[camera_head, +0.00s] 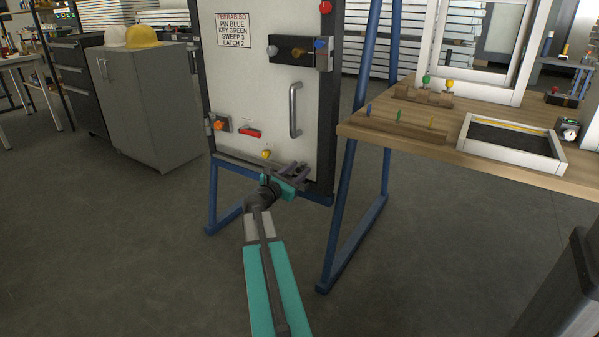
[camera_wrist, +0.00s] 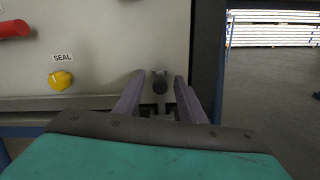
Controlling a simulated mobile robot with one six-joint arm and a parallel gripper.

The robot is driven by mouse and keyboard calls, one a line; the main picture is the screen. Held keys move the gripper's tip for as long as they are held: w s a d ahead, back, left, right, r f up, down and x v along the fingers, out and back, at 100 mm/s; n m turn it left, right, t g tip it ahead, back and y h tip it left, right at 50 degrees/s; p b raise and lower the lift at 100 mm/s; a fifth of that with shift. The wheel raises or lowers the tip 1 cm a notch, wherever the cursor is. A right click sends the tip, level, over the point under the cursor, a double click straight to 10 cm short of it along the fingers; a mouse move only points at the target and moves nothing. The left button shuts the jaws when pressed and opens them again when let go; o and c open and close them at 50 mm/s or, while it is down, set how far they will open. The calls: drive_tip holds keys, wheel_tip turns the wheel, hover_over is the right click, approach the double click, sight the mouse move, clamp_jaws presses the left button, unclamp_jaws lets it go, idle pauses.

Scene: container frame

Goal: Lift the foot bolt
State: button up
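The foot bolt (camera_wrist: 160,83), a dark knob on a small grey upright piece, sits low on the pale door panel (camera_wrist: 105,45). In the wrist view it shows between the two purple-grey fingers of my gripper (camera_wrist: 161,84). A gap shows on each side of the bolt, so the gripper is open and not closed on it. In the head view my gripper (camera_head: 293,172) is at the lower right of the door (camera_head: 262,85); the bolt cannot be made out there. Whether the fingertips reach past the knob in depth is unclear.
A yellow SEAL knob (camera_wrist: 60,80) and a red lever (camera_wrist: 14,29) are left of the bolt. A vertical door handle (camera_head: 295,110) is above my gripper. Blue frame legs (camera_head: 345,235) stand beside the door. A wooden bench (camera_head: 480,140) is at the right. Open floor lies in front.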

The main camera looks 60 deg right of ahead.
drive_tip(key=shift+d, duration=0.2)
clamp_jaws()
drive_tip(key=shift+r+p, duration=1.45)
drive_tip(key=shift+r, duration=0.1)
unclamp_jaws()
drive_tip(key=shift+r, duration=0.15)
